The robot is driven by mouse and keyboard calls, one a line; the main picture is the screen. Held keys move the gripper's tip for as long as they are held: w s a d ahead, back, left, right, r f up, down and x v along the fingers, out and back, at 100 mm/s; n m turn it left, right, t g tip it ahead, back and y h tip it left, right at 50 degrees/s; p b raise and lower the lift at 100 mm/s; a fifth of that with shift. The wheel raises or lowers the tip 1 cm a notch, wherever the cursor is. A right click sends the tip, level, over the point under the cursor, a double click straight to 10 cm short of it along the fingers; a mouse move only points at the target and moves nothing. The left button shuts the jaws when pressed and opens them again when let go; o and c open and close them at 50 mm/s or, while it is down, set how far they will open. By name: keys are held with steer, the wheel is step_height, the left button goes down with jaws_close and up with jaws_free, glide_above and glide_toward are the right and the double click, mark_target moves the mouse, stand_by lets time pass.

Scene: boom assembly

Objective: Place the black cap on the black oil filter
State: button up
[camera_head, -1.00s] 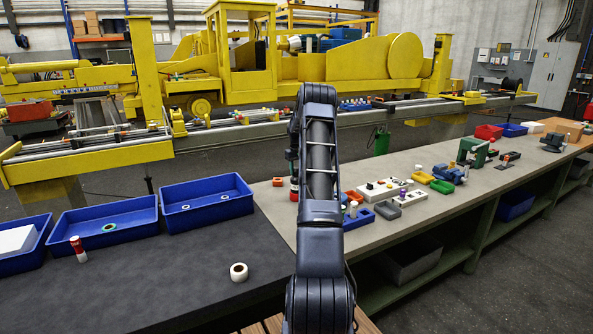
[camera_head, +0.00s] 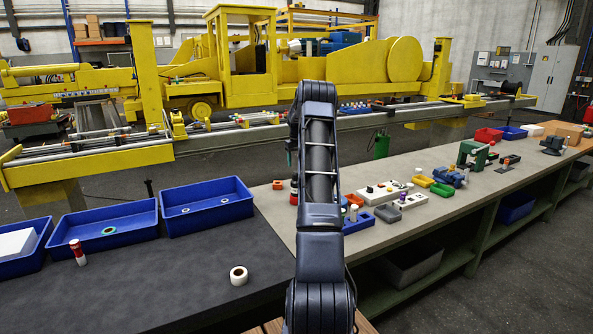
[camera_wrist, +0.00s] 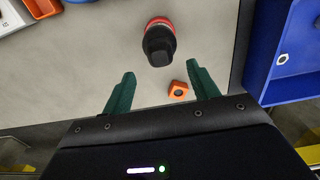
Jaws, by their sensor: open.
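A dark cylindrical part with a red band (camera_wrist: 158,26), seemingly the oil filter, stands on the grey bench in the wrist view. A black cap-like piece (camera_wrist: 159,52) shows at its near end and appears to sit on it; I cannot tell how well it is seated. In the head view the red-banded part (camera_head: 293,187) is partly hidden by my arm. My gripper (camera_wrist: 160,70) is open, its green fingers apart and empty. The black piece lies just beyond the fingertips in the picture, with no visible contact.
A small orange block with a hole (camera_wrist: 178,91) lies near the right finger. Several coloured parts and trays fill the bench to the right of my arm.

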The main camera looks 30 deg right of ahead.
steer(key=s+a+r, duration=0.4)
steer(key=a+r, duration=0.2)
steer(key=r, duration=0.2)
steer(key=s+a+r, duration=0.4)
steer(key=a+r, duration=0.3)
steer(key=r, duration=0.2)
steer(key=s+a+r+t, duration=0.1)
steer(key=s+a+r, duration=0.2)
steer(key=s+a, duration=0.3)
steer(key=s+a+r+t, duration=0.1)
steer(key=s+a+r, duration=0.35)
steer(key=s, duration=0.35)
steer(key=s+a+t, duration=0.1)
steer(key=s+a, duration=0.3)
steer(key=s, duration=0.4)
steer(key=s+a, duration=0.4)
steer(key=s, duration=0.4)
steer(key=s+a+f, duration=0.2)
steer(key=s+f, duration=0.2)
steer(key=s, duration=0.4)
steer(key=s+a+f+t, duration=0.1)
steer(key=s+f, duration=0.3)
steer(key=s, duration=0.4)
steer(key=shift+s+a+f+t, duration=0.2)
steer(key=shift+s+a+t, duration=0.15)
steer(key=shift+a, duration=0.45)
